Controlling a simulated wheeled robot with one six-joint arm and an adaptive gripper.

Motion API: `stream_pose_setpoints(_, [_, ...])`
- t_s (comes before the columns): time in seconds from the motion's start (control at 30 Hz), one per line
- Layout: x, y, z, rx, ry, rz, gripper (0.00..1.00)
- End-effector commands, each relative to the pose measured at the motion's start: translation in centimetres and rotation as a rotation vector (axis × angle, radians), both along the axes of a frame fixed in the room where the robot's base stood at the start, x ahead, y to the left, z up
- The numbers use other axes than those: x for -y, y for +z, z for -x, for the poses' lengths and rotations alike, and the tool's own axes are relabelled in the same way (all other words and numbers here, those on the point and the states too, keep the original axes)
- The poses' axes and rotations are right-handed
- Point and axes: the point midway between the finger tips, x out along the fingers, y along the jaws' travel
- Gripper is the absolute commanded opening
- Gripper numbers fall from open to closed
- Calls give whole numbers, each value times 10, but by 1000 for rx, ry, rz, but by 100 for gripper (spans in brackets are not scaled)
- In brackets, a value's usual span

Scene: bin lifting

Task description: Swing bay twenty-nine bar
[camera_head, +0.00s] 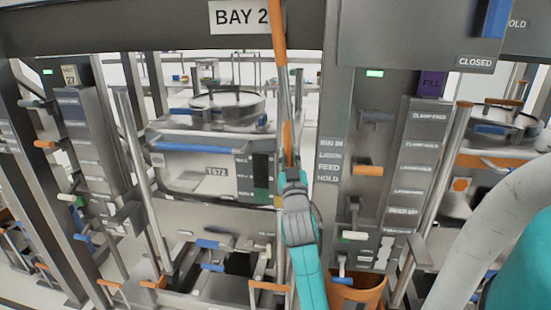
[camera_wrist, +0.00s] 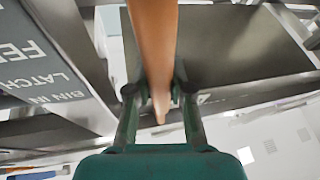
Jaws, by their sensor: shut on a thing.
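My gripper (camera_head: 289,168) is at the lower orange part, shut on the bar. In the wrist view, the orange bar (camera_wrist: 154,45) runs down between the two fingers of my gripper (camera_wrist: 157,88), and its rounded end shows below them. The contact points are partly hidden.
A grey bin (camera_head: 190,172) marked 1572 sits in the bay behind, left of my gripper. A post with the "BIN IN, LATCH, FEED, HOLD" label (camera_head: 329,161) stands close on the right. An orange container (camera_head: 357,290) is at lower right.

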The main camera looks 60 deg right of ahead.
Motion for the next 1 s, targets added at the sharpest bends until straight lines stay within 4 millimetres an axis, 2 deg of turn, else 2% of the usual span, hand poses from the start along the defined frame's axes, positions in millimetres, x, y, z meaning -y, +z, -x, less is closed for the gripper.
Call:
stream_pose_setpoints(0.47, [2, -2, 5, 11, 1, -9, 0])
stream_pose_setpoints(0.5, [2, -2, 5, 10, 0, -8, 26])
stream_pose_setpoints(0.6, [2, -1, 5, 10, 0, -8, 48])
stream_pose_setpoints(1.0, [0, -2, 6, 12, 1, -7, 48])
